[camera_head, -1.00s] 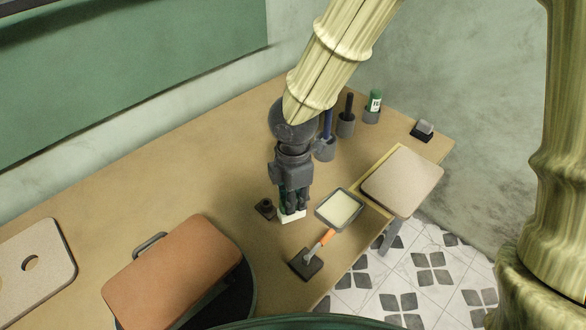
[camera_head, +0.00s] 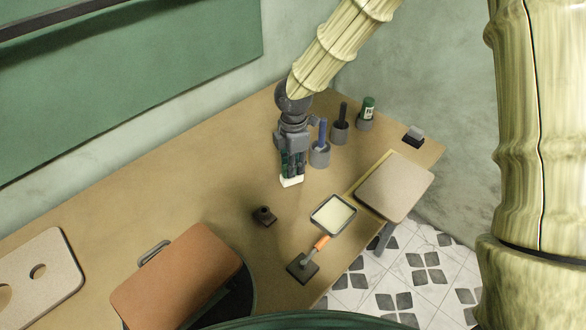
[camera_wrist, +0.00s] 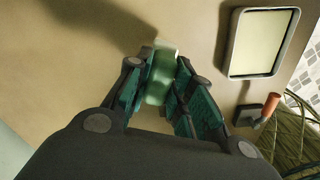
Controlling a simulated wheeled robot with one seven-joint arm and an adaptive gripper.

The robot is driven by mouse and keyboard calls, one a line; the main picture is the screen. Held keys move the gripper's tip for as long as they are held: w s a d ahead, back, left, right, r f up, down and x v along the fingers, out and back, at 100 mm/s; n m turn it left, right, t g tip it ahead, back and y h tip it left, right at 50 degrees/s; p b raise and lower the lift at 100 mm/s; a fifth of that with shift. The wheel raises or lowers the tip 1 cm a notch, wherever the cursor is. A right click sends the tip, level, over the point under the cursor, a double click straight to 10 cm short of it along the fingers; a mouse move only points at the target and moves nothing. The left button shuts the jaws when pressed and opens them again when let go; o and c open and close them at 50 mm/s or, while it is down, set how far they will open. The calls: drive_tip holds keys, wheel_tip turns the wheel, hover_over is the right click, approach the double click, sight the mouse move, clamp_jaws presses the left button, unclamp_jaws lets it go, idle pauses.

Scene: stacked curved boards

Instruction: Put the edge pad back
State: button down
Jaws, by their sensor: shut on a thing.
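My gripper (camera_head: 291,172) is shut on a small block with a green body and a white end, which looks like the edge pad (camera_head: 291,182). The gripper points down over the back middle of the table. In the wrist view the green block (camera_wrist: 160,80) sits between the two fingers (camera_wrist: 160,95), its pale end pointing away from me. I cannot tell whether the white end touches the table. A small dark square holder with a round socket (camera_head: 264,215) stands in front and to the left of the gripper.
A pale-filled tray (camera_head: 334,215) and an orange-handled tool (camera_head: 304,265) lie to the front right. Cups with a blue-handled tool (camera_head: 320,150), a dark-handled tool (camera_head: 340,130) and a green bottle (camera_head: 367,112) stand behind right. A brown curved board (camera_head: 178,275) is front left; a pale board (camera_head: 396,187) is right.

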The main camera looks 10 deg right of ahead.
drive_tip(key=shift+w, duration=0.25)
drive_tip(key=shift+w+d+f+p, duration=0.1)
drive_tip(key=shift+f+p, duration=0.65)
drive_tip(key=shift+f, duration=1.05)
drive_tip(key=shift+f, duration=0.15)
drive_tip(key=c, duration=1.3)
unclamp_jaws()
drive_tip(key=shift+o, duration=0.2)
wheel_tip(320, 180, up, 12)
drive_tip(key=shift+r+b, duration=0.2)
drive_tip(key=shift+b, duration=0.85)
